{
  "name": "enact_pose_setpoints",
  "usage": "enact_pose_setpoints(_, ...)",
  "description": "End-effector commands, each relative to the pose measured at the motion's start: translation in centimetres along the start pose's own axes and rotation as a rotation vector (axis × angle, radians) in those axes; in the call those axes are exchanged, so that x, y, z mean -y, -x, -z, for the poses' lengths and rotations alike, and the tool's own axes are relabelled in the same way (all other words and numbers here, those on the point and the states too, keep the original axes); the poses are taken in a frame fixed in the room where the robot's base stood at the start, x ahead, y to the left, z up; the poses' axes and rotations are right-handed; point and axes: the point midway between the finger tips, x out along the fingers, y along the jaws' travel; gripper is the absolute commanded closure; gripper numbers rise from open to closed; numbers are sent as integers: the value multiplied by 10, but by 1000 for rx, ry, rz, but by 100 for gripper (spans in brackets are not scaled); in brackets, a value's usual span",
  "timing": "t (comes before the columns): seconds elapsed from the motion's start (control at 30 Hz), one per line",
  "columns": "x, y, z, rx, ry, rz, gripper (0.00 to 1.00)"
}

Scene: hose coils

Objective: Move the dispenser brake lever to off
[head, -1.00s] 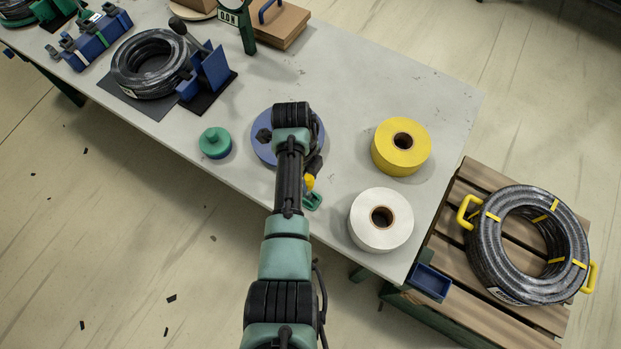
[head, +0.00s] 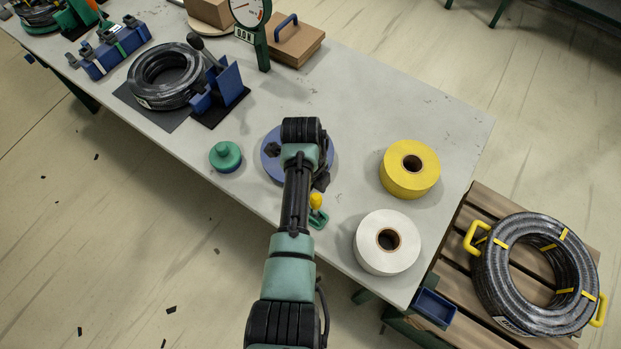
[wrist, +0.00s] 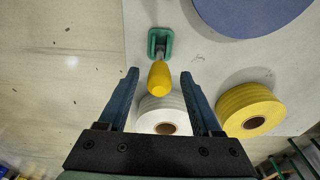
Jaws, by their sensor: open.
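The brake lever has a yellow grip (head: 316,201) on a small green base (head: 318,221) near the table's front edge, beside a blue disc (head: 270,165). In the wrist view the yellow grip (wrist: 159,77) points toward my gripper from its green base (wrist: 160,43). My gripper (wrist: 160,75) is open, one finger on each side of the grip's near end, with gaps visible on both sides. Its depth relative to the grip is unclear, and I see no contact. In the head view my arm hides most of the gripper and part of the disc.
A white roll (head: 387,242) and a yellow roll (head: 409,169) stand right of the lever. A black hose coil (head: 165,75) lies farther left; another coil (head: 537,275) rests on a pallet. Bare table surrounds the lever.

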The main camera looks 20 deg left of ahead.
Motion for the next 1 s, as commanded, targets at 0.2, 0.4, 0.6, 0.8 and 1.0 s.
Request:
enact_pose_setpoints(0.2, 1, 42, -1, 4, 1, 6, 34)
enact_pose_setpoints(0.4, 1, 85, -2, 4, 2, 5, 34)
enact_pose_setpoints(0.6, 0, 112, -1, 2, 1, 3, 34)
enact_pose_setpoints(0.8, 0, 120, -1, 2, 2, 2, 34)
enact_pose_setpoints(1.0, 0, 119, -1, 2, 2, 2, 34)
